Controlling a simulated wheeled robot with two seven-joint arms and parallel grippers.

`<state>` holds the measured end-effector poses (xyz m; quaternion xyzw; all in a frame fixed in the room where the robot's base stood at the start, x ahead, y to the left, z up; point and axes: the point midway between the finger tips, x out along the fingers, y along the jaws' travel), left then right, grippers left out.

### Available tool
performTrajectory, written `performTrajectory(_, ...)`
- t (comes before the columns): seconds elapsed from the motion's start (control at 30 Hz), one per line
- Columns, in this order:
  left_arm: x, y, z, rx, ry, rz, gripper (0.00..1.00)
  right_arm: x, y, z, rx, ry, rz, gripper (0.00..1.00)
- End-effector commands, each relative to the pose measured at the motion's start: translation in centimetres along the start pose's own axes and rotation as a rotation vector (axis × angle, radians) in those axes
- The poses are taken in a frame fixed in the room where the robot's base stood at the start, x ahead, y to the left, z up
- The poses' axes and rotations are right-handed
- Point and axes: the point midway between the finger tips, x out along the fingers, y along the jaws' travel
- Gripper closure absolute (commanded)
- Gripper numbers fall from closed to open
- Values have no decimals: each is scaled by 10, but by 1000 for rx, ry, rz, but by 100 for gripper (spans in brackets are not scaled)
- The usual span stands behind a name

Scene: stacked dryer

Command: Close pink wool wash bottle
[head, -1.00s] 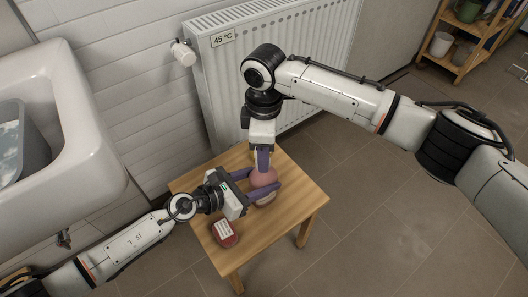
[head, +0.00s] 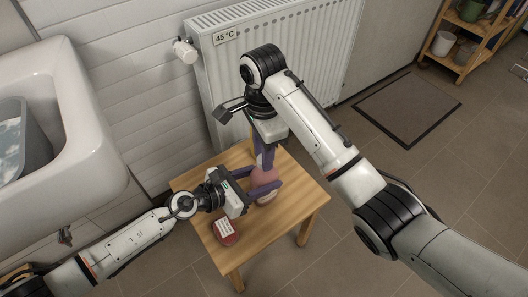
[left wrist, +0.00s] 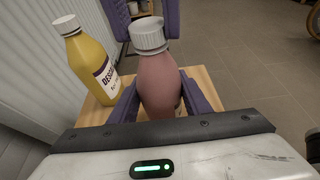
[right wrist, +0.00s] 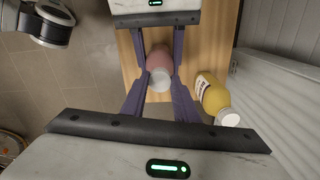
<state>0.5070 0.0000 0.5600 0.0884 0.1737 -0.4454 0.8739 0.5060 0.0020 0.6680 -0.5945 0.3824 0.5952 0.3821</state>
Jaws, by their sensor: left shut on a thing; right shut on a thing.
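The pink wool wash bottle (head: 265,179) stands upright on the small wooden table (head: 286,222). My left gripper (head: 268,180) is shut on its body, one finger on each side, as the left wrist view shows the bottle (left wrist: 159,82) between the fingers. The ribbed white cap (left wrist: 149,33) sits at the top of the bottle's neck; I cannot tell how tightly it is seated. My right gripper (head: 264,160) comes from above and is shut on the cap, which the right wrist view also shows (right wrist: 160,79). The right gripper hides the cap in the head view.
A yellow bottle (left wrist: 88,62) with a white cap stands close beside the pink one. A red item with a white label (head: 225,230) is near the table's front left. A radiator (head: 300,55) rises behind the table, and a white sink (head: 95,165) is at left.

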Motion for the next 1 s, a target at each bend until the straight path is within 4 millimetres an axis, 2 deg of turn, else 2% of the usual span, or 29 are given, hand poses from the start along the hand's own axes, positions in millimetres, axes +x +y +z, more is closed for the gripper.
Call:
performTrajectory(0.1, 0, 0, -1, -1, 2, 0, 100, 0, -1, 2, 242, -6, 0, 93)
performTrajectory(0.2, 0, 0, -1, -1, 2, 0, 100, 0, -1, 1, 356, -3, 0, 93)
performTrajectory(0.53, 0, 0, -1, -1, 2, 1, 100, 0, -1, 0, 393, 1, 0, 93)
performTrajectory(0.57, 0, 0, -1, -1, 2, 1, 100, 0, -1, 0, 392, 1, 0, 70)
performTrajectory(0.67, 0, 0, -1, -1, 2, 1, 100, 0, -1, 0, 391, 1, 0, 54)
performTrajectory(1.0, 0, 0, -1, 0, 2, 1, 100, -3, -3, 2, 373, -16, 0, 57)
